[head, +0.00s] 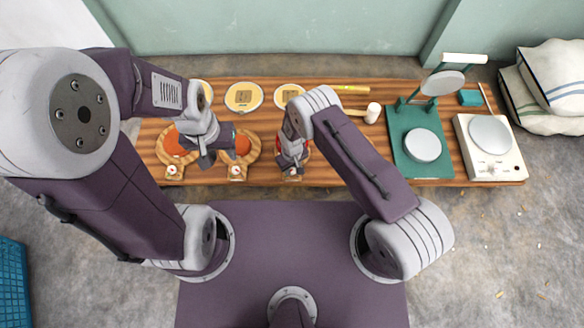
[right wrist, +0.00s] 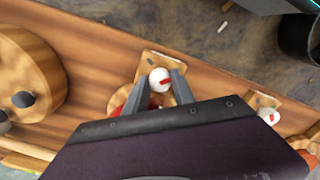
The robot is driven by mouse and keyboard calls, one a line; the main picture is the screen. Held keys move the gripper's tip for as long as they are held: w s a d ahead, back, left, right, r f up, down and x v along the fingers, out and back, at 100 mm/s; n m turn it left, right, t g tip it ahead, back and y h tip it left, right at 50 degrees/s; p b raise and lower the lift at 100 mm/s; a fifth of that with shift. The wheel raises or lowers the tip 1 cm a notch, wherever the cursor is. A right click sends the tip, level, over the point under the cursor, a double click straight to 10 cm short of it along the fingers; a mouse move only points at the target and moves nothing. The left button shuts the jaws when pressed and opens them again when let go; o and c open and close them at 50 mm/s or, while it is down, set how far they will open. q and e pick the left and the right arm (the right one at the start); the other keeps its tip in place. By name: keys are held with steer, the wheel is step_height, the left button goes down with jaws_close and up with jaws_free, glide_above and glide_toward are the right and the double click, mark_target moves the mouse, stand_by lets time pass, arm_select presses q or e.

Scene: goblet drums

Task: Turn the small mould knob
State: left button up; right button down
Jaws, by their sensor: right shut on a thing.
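In the right wrist view a small white knob (right wrist: 157,75) with a red mark stands on a wooden block beside a mostly hidden reddish mould (right wrist: 118,108). The fingers of my right gripper (right wrist: 161,82) are on either side of this knob, shut on it. In the head view my right gripper (head: 291,170) is over the rightmost of the moulds and hides most of it. Two other round moulds (head: 172,146) with reddish middles are to the left, each with a front knob (head: 237,171). My left gripper (head: 206,158) hangs over them; its jaw opening is unclear.
The striped wooden bench (head: 340,174) also bears pale round discs (head: 243,97), a mallet (head: 373,112), a green stand (head: 408,168) and a white scale (head: 497,165). In the right wrist view a round wooden piece (right wrist: 45,65) with dark knobs lies left of my gripper.

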mark_target(292, 170)
steer(key=shift+m, duration=1.2)
steer(key=c, duration=1.3)
jaws_free()
steer(key=shift+c, duration=0.2)
step_height(292, 170, up, 9)
steer(key=p, duration=0.5)
steer(key=shift+f, duration=0.2)
steer(key=shift+r, duration=0.25)
